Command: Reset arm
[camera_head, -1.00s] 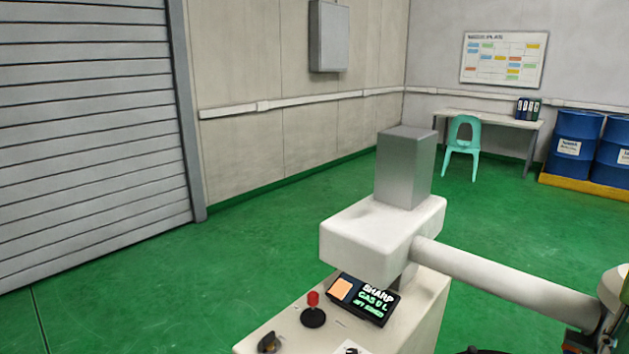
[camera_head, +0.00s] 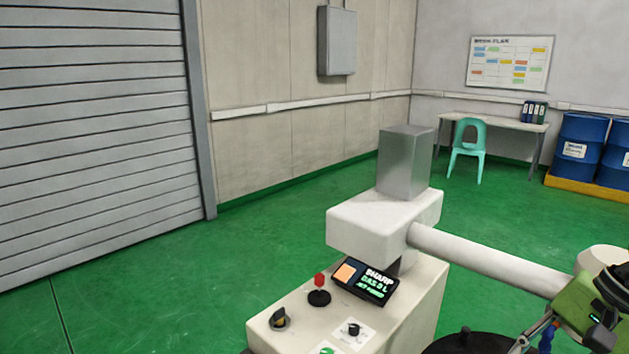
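The spark erosion machine fills the lower middle. Its white body (camera_head: 408,315) carries a small display (camera_head: 365,281), a red-topped lever (camera_head: 319,290) and a black knob (camera_head: 279,318). A grey metal block (camera_head: 404,163) stands upright on the white head (camera_head: 375,222). A white horizontal bar (camera_head: 487,262) runs from the head to the right. At the lower right is a green and black unit (camera_head: 580,306), cut off by the picture edge; I cannot tell what it belongs to.
Green floor (camera_head: 150,280) is open on the left, before a grey roller shutter (camera_head: 90,130). At the back are a turquoise chair (camera_head: 467,150), a table (camera_head: 497,121) and blue drums (camera_head: 580,140) on a yellow pallet. A dark round part (camera_head: 470,343) shows at the bottom edge.

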